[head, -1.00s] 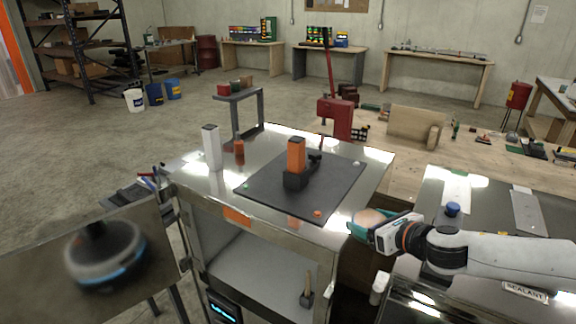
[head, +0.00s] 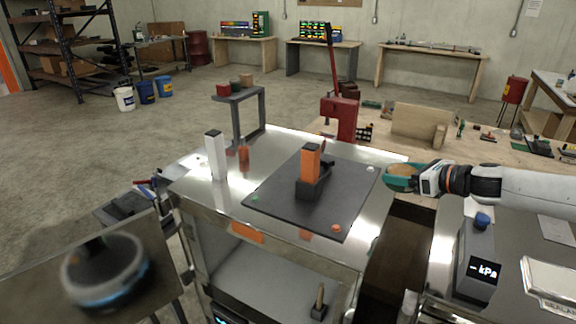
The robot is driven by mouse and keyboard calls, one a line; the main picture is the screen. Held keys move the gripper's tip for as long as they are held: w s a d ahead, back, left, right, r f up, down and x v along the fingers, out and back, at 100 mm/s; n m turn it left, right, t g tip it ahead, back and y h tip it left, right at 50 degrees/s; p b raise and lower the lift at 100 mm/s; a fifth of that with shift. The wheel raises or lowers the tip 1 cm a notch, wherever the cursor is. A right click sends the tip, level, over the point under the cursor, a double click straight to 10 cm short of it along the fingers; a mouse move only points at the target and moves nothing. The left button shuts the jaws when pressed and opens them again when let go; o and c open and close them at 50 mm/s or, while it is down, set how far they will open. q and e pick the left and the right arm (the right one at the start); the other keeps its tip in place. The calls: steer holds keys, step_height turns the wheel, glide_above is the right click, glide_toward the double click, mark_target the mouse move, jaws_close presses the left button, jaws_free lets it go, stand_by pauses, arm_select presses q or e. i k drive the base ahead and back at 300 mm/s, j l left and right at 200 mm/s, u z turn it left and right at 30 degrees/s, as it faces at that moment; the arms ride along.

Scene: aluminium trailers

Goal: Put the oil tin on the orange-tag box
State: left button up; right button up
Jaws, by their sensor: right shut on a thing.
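My right gripper (head: 420,179) comes in from the right and is shut on a teal, rounded thing with a tan top (head: 402,171). It holds this beside the right edge of the metal cart top; I cannot tell for sure whether this is the oil tin. An orange tag (head: 247,232) is on the front edge of the metal cart (head: 205,198). No separate box with an orange tag can be made out. An orange block (head: 310,163) stands upright in a black holder on a dark mat (head: 270,205) on the cart. My left gripper is not in view.
A white block (head: 215,155) and a small orange bottle (head: 244,157) stand at the cart's left. A small raised shelf (head: 238,97) is at its back. A red press (head: 338,117) stands behind. A kPa gauge (head: 476,258) stands on the right-hand surface.

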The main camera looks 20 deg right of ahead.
mark_target(279, 146)
steer(key=i+j, duration=0.15)
steer(key=i, duration=0.25)
steer(key=i+j, duration=0.2)
steer(key=i, duration=0.2)
steer(key=i+j, duration=0.15)
steer(key=i, duration=0.25)
steer(key=i+j, duration=0.2)
steer(key=i, duration=0.2)
